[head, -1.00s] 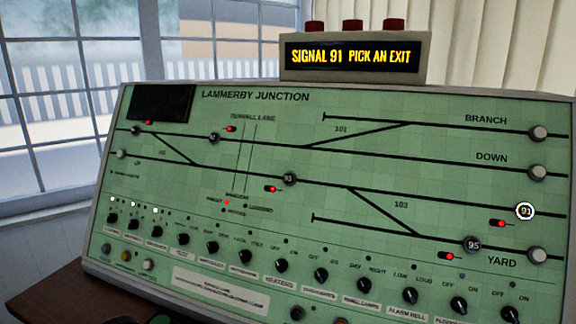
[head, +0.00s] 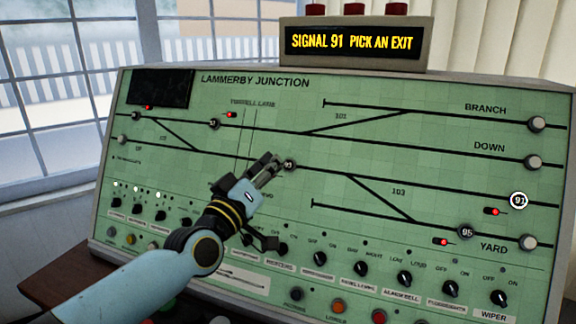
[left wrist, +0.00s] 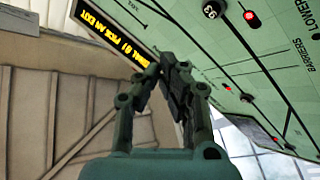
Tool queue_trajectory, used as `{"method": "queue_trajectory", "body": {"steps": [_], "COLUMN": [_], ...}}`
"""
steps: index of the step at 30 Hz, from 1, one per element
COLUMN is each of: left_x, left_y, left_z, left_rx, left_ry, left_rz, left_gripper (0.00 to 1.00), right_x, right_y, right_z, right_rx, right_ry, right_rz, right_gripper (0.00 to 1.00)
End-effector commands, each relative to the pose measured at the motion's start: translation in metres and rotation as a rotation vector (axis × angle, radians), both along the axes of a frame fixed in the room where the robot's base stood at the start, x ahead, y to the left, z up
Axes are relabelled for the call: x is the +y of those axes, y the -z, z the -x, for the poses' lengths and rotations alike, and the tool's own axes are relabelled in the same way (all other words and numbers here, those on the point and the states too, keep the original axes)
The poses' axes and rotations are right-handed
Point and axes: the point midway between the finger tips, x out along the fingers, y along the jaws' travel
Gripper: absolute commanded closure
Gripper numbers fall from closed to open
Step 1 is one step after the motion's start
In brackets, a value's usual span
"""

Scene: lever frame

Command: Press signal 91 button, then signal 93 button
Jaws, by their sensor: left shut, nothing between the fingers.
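The signal 91 button (head: 519,200) is at the right of the green panel (head: 430,140), lit with a white ring. The signal 93 button (head: 288,165) is a dark round knob near the panel's middle. My left gripper (head: 274,162) is shut and empty, its fingertips just left of the 93 button. I cannot tell whether they touch it. In the left wrist view the shut fingertips (left wrist: 176,66) show, with the 93 button (left wrist: 210,12) above and to their right. The display (head: 352,41) reads "SIGNAL 91 PICK AN EXIT". My right gripper is not in view.
The signal 95 button (head: 466,231) sits low right on the panel. Rotary switches (head: 366,268) line the lower part, with several coloured buttons below, such as a red one (head: 379,316). Windows (head: 50,100) are behind at the left.

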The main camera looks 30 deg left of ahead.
Motion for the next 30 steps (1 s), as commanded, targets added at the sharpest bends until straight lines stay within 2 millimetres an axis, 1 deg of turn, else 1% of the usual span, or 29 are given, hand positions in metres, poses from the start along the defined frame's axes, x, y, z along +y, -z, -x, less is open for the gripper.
{"method": "queue_trajectory", "body": {"steps": [1,5,17,20,23,30], "left_x": [0.007,0.017,0.019,0.020,0.022,0.029], "left_y": [-0.004,-0.010,-0.008,-0.004,0.003,0.021], "left_z": [-0.002,-0.002,-0.004,-0.009,-0.019,-0.049], "left_rx": [-0.028,-0.072,-0.077,-0.077,-0.078,-0.077], "left_ry": [-0.020,-0.049,-0.052,-0.052,-0.053,-0.052], "left_rz": [0.015,0.039,0.041,0.041,0.041,0.040], "left_gripper": [1.00,1.00,1.00,1.00,1.00,1.00], "right_x": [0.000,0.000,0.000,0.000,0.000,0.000], "right_y": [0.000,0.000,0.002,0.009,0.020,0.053], "right_z": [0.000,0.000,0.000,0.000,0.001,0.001], "right_rx": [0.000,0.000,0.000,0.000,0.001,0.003], "right_ry": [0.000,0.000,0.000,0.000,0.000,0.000], "right_rz": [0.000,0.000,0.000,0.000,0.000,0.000], "right_gripper": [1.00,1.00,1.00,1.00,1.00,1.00]}}
